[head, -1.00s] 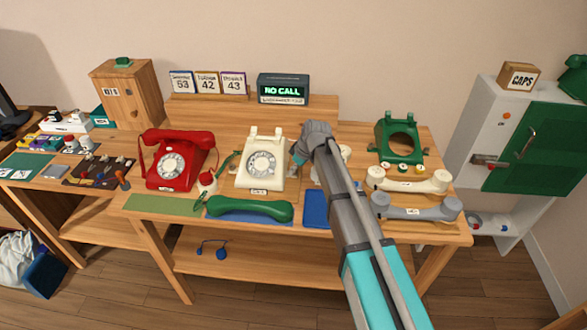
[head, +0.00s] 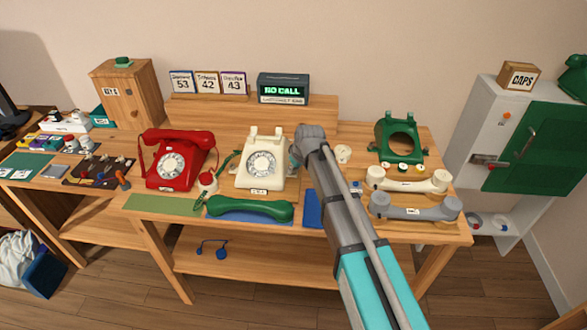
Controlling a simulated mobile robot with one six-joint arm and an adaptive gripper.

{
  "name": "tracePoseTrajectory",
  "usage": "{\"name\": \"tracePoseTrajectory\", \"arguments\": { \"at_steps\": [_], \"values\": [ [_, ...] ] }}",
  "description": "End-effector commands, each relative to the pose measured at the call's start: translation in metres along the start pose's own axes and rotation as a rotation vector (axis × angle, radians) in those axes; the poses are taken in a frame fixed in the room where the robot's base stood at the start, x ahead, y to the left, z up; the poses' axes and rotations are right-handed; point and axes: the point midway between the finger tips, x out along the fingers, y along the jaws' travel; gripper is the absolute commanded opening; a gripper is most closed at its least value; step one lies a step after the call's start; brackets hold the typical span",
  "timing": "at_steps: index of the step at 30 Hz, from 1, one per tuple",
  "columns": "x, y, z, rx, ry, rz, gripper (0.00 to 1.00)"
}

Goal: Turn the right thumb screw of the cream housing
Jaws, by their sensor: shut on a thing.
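The cream housing (head: 262,160) is a cream dial phone body with a round dial on its front and no handset on its cradle. It stands upright in the middle of the table. My gripper (head: 293,157) is at the housing's right side, reaching in from the right. Its fingers are small and partly covered by my wrist in the head view. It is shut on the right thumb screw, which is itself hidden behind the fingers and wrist.
A red phone (head: 176,160) stands left of the housing. A green handset (head: 249,209) lies in front. A green housing (head: 400,140), a cream handset (head: 408,181) and a grey handset (head: 415,208) are to the right. A display box (head: 283,88) stands behind.

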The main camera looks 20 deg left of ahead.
Motion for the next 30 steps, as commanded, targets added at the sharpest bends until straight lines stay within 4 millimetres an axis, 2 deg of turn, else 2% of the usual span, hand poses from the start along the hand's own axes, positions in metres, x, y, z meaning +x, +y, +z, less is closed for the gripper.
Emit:
{"name": "tracePoseTrajectory", "arguments": {
  "at_steps": [3, 4, 9, 23, 30],
  "values": [
    [0.000, -0.001, 0.002, -0.001, -0.005, -0.002, 0.00],
    [0.000, -0.001, 0.002, -0.001, -0.006, -0.002, 0.36],
    [0.000, -0.001, 0.002, -0.001, -0.004, -0.002, 0.65],
    [0.000, -0.001, 0.000, -0.002, 0.000, -0.002, 0.65],
    [-0.015, -0.001, -0.007, -0.002, 0.000, -0.002, 0.65]
  ]
}}
